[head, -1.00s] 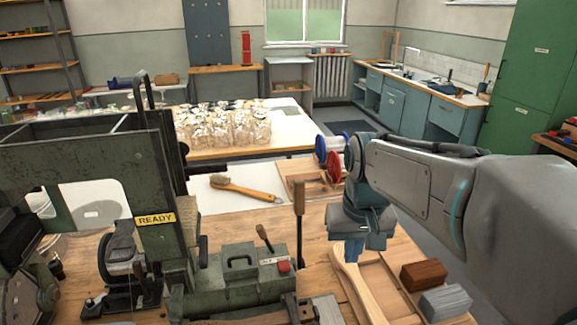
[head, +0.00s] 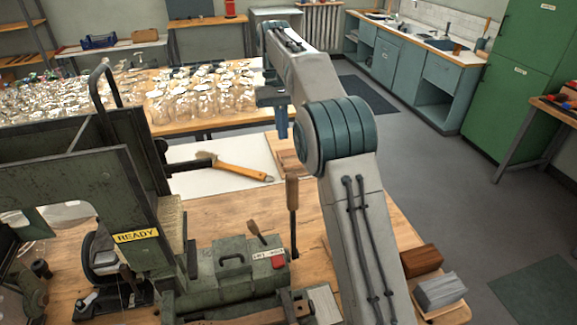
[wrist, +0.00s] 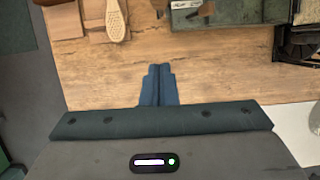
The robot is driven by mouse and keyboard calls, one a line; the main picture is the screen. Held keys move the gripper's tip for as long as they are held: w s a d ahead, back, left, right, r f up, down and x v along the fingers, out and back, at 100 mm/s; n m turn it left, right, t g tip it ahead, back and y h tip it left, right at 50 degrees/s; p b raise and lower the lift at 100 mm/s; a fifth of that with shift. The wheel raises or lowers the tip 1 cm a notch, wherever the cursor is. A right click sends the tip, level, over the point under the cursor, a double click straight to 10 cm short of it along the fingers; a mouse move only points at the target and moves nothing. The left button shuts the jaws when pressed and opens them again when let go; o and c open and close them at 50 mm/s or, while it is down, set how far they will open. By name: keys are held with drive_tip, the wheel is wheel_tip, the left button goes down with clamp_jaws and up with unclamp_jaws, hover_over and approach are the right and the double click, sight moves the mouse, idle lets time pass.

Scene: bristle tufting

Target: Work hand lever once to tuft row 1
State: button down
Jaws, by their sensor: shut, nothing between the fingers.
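The green tufting machine (head: 232,275) stands on the wooden bench at the left, with a yellow READY sign (head: 137,236). A hand lever with a wooden grip (head: 292,192) stands upright at the machine's right side. A shorter wooden-topped lever (head: 254,228) is beside it, left of a red button (head: 278,262). My gripper (head: 283,130) points down with blue fingers, beyond and above the hand lever in the head view, apart from it. The fingers also show in the wrist view (wrist: 158,85), together and empty above bare bench wood. I cannot pick out the hand lever in the wrist view.
A wooden-handled brush (head: 238,172) lies on a white sheet (head: 190,153). A brown block (head: 421,260) and a grey block (head: 440,290) sit at the bench's right. A pale wooden brush body (wrist: 117,20) shows in the wrist view.

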drive_tip(key=shift+s+a, duration=0.1)
drive_tip(key=shift+a, duration=0.15)
drive_tip(key=s+d+f, duration=0.1)
drive_tip(key=s+f, duration=0.6)
drive_tip(key=f, duration=0.2)
drive_tip(key=shift+d, duration=0.3)
idle(0.3)
drive_tip(key=shift+s+b, duration=0.1)
drive_tip(key=shift+b, duration=0.2)
